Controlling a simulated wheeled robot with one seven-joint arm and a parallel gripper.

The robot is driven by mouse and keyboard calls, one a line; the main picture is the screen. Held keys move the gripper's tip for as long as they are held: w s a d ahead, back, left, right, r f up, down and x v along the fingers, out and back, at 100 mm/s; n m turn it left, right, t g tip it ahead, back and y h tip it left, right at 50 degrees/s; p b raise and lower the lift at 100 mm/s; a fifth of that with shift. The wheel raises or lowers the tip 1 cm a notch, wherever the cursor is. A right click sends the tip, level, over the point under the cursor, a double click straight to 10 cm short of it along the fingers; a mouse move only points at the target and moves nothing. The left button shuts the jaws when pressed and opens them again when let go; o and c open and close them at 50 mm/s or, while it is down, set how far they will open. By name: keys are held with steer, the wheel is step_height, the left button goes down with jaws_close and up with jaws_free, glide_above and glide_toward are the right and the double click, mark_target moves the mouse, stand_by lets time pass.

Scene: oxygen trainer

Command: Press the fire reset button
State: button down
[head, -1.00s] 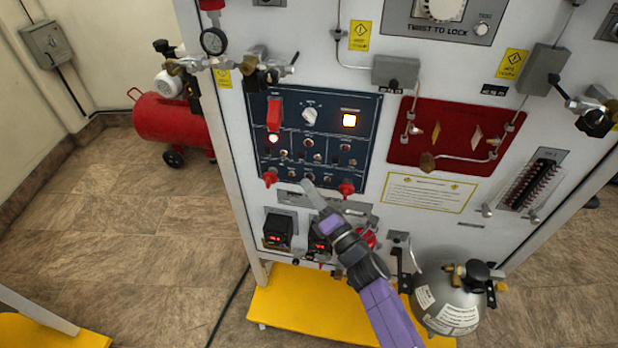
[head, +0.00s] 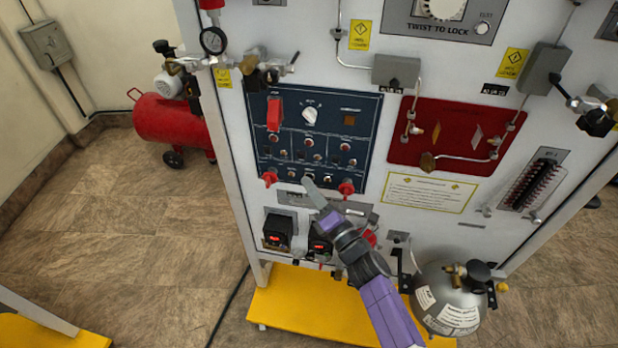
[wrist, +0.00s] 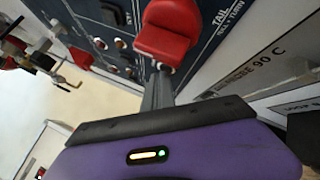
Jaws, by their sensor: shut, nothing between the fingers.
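The dark blue control panel (head: 290,165) on the white trainer cabinet carries rows of small round buttons and switches. No label reading fire reset is legible, so I cannot tell which button it is. My gripper (head: 308,183) is shut and empty, its tip at the panel's lower edge between two red knobs. In the wrist view my closed fingers (wrist: 162,80) point at the panel just below a red knob (wrist: 168,30) near the word TAIL. The fingertips are partly hidden there, so I cannot tell whether they touch anything.
A grey gas cylinder (head: 447,295) stands at lower right. A red compressor (head: 170,120) is on the floor at left.

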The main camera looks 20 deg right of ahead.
steer(key=shift+s+a, duration=0.45)
steer(key=shift+s, duration=0.15)
steer(key=shift+s+a+b, duration=0.45)
steer(key=shift+s+a, duration=0.3)
steer(key=shift+s, duration=0.3)
steer(key=shift+s+a+b, duration=0.45)
steer(key=shift+s+a, duration=0.25)
steer(key=shift+s, duration=0.3)
